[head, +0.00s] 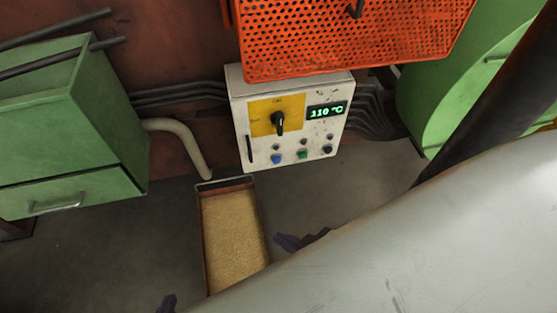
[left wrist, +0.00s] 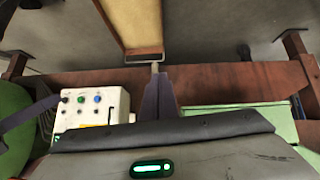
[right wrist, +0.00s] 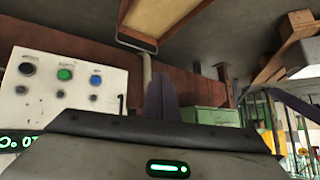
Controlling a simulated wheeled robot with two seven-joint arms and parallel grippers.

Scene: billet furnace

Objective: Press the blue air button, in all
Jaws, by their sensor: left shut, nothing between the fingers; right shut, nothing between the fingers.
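The white control box (head: 290,120) hangs at the back centre, under the orange perforated panel. Its blue button (head: 276,159) is at the lower left of the button row, and it also shows in the left wrist view (left wrist: 96,98) and the right wrist view (right wrist: 96,80). A green button (head: 302,155) and a black button (head: 327,149) sit to its right. My right gripper (head: 300,241) is shut and empty, in front of and below the box, apart from it. My left gripper (head: 167,303) is shut and empty at the bottom edge, further from the box.
A yellow plate with a black rotary knob (head: 279,122) and a display (head: 327,111) reading 110 °C are above the buttons. The orange perforated panel (head: 350,40) overhangs the box. A sand-filled tray (head: 203,240) lies below. A green cabinet (head: 80,130) stands left.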

